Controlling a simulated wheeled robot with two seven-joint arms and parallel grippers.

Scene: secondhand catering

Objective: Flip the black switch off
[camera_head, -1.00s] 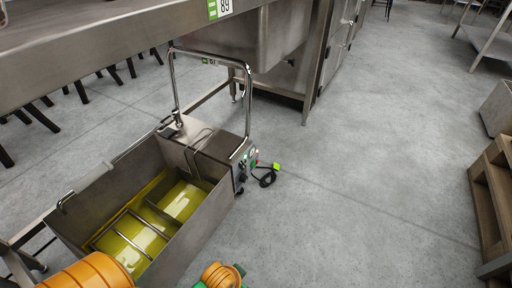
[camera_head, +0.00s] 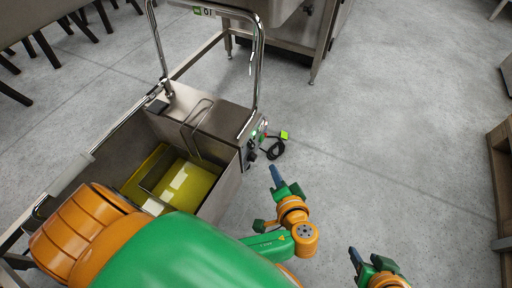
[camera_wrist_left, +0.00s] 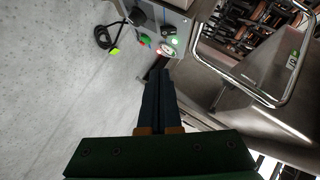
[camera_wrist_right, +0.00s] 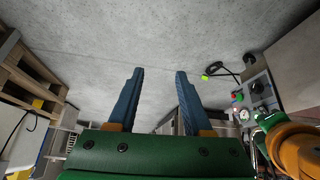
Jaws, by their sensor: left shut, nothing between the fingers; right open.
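The steel fryer's control panel (camera_head: 252,147) carries small dark controls and a green and a red spot. In the left wrist view the panel (camera_wrist_left: 178,22) shows black knob-like parts (camera_wrist_left: 168,30), a green light and a round pale dial. Which dark part is the black switch, and its position, I cannot tell. The panel also shows in the right wrist view (camera_wrist_right: 262,78). My left gripper (camera_head: 275,172) is shut and empty, just in front and to the right of the panel, apart from it. My right gripper (camera_head: 355,256) is open and empty, farther right.
The fryer tub (camera_head: 215,203) holds yellow oil, and a chrome frame (camera_head: 258,70) rises above it. A black cable (camera_head: 274,150) with a green tag lies on the floor beside the panel. A wooden pallet (camera_head: 503,185) stands at right. The floor between is clear.

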